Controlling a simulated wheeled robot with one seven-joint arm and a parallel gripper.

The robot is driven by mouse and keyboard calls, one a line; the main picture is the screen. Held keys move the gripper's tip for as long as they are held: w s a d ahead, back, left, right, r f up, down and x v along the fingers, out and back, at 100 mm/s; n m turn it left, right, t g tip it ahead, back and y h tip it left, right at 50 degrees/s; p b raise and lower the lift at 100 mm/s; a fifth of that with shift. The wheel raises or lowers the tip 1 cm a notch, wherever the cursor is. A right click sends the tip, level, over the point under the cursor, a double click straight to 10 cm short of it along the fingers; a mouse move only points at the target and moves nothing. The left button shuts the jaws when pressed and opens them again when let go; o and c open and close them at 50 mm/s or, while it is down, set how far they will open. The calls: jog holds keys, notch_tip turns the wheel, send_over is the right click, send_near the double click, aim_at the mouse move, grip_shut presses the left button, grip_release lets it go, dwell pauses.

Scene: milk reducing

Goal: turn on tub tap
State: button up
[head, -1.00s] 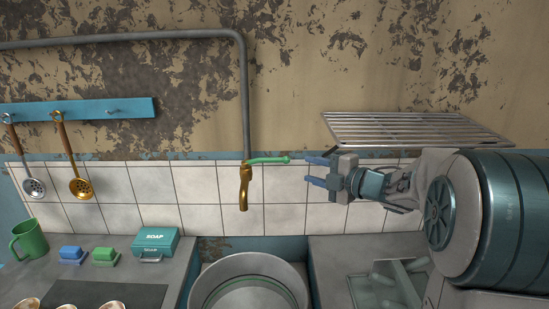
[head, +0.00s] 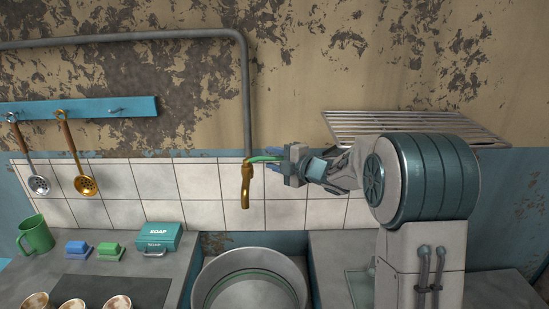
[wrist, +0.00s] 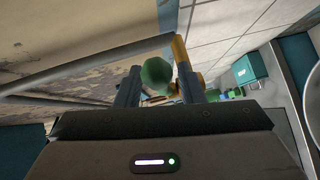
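The brass tap (head: 246,186) hangs from the grey wall pipe, its spout pointing down over the tub (head: 251,285). Its green handle (head: 262,158) sticks out to the right, roughly level. My gripper (head: 270,160) is at the handle's right end, coming from the right, and hides that end in the head view. In the wrist view the handle's rounded green end (wrist: 157,73) shows between the two fingers (wrist: 159,88). The fingers are apart, and I see no clear grip on it. Part of the brass tap (wrist: 181,52) shows behind the right finger.
A metal rack (head: 400,124) is on the wall above my arm. A green soap box (head: 158,238), two small blocks and a green mug (head: 36,235) stand on the left counter. The tub's opening is clear.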

grip_shut()
